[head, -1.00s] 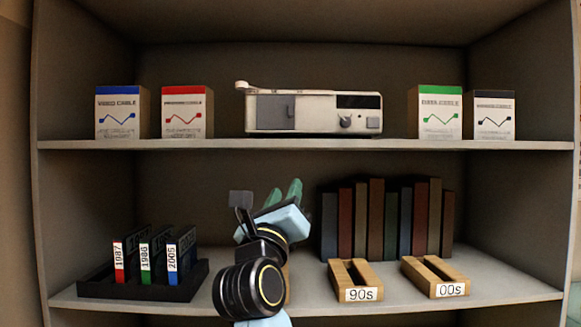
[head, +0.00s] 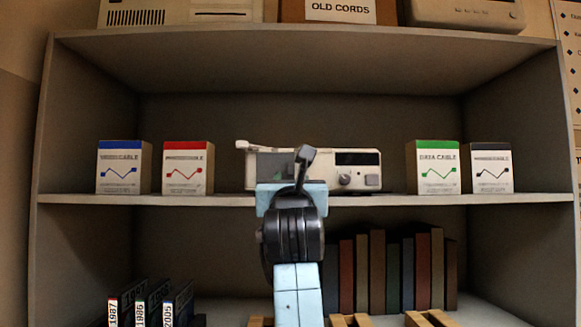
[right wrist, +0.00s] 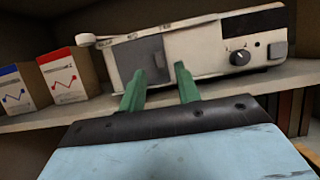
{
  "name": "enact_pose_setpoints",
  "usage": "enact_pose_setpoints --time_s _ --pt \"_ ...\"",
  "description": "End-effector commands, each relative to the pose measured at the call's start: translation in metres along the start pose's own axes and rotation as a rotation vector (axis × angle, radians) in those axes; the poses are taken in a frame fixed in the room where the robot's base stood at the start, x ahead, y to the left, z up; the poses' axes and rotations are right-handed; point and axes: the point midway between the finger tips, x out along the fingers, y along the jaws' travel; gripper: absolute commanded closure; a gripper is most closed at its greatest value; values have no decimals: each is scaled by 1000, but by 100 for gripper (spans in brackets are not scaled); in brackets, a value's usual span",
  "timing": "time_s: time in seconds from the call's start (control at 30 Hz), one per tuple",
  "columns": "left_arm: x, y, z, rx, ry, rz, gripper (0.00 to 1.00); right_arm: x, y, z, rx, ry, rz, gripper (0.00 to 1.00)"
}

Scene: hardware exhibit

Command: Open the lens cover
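The white projector-like device (head: 361,175) stands on the middle shelf. Its grey lens cover (head: 276,166) is a flat panel on the left part of its front. The panel looks closed in the right wrist view (right wrist: 146,62). My right gripper (head: 292,192) is in front of the device, and its wrist hides its fingers and the lower part of the device in the head view. In the right wrist view its two green fingers (right wrist: 158,82) are apart with nothing between them. They point at the lower edge of the cover; I cannot tell whether they touch it. My left gripper is out of view.
Cable boxes flank the device, blue (head: 120,168) and red (head: 187,168) on the left, green (head: 434,168) and black (head: 489,168) on the right. Books (head: 378,270) stand on the shelf below. The top board (head: 300,50) closes the bay above.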

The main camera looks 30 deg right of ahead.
Motion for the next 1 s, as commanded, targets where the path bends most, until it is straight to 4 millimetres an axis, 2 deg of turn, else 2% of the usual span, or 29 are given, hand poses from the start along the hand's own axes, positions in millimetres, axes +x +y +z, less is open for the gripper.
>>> enact_pose_setpoints --time_s 0.03,0.2,0.57,0.83,1.0 --pt "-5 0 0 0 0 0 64 10 -1 2 -2 2 -1 67" --pt "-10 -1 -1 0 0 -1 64 27 0 1 -1 0 0 67" --pt "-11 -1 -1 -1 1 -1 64 32 0 0 0 0 0 67" --pt "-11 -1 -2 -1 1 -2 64 32 0 0 0 0 0 100" --pt "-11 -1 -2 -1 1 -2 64 32 0 0 -1 0 0 100"
